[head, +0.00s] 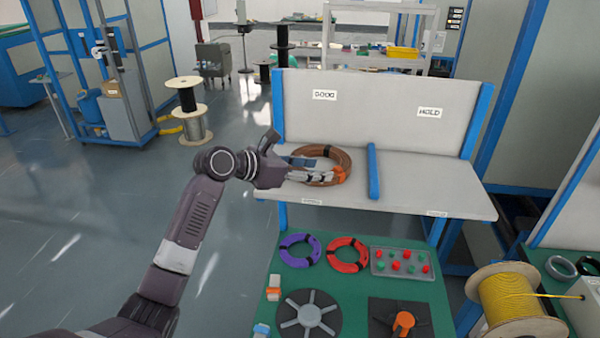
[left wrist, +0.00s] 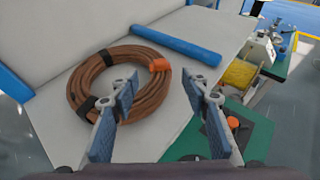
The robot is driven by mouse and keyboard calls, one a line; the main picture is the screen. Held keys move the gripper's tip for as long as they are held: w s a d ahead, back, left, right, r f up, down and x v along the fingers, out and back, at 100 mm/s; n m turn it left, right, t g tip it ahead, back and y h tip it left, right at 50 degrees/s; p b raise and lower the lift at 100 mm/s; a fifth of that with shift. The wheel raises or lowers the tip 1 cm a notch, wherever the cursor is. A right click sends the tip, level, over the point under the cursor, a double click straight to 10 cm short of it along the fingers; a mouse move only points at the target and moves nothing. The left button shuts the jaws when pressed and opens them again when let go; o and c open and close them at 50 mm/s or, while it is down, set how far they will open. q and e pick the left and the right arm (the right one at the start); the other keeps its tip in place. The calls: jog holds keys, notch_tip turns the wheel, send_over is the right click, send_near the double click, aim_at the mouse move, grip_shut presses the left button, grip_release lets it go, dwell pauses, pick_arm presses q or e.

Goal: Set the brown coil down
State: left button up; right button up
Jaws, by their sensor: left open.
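The brown coil (head: 347,160) lies flat on the grey shelf (head: 425,185), left of the blue divider (head: 374,171), in the section under the "GOOD" sign. It is a ring with black ties and an orange tag. In the left wrist view the coil (left wrist: 86,72) shows nearly whole. My left gripper (head: 312,170) is at the coil's front left side in the head view. In the left wrist view its fingers (left wrist: 160,108) are wide apart with nothing between them. One finger overlaps the coil's near edge; I cannot tell whether they touch. My right gripper is not in view.
Below the shelf, a green table (head: 365,289) holds a purple coil (head: 299,249), a red coil (head: 347,254) and a tray of red and green parts (head: 400,263). A yellow cable spool (head: 512,300) stands at right. The shelf right of the divider is clear.

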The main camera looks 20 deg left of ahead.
pick_arm(q)
jog(key=b+v, duration=0.1)
jog(key=v, duration=0.4)
jog(key=shift+s+a, duration=0.1)
jog(key=shift+s, duration=0.05)
dwell(0.3)
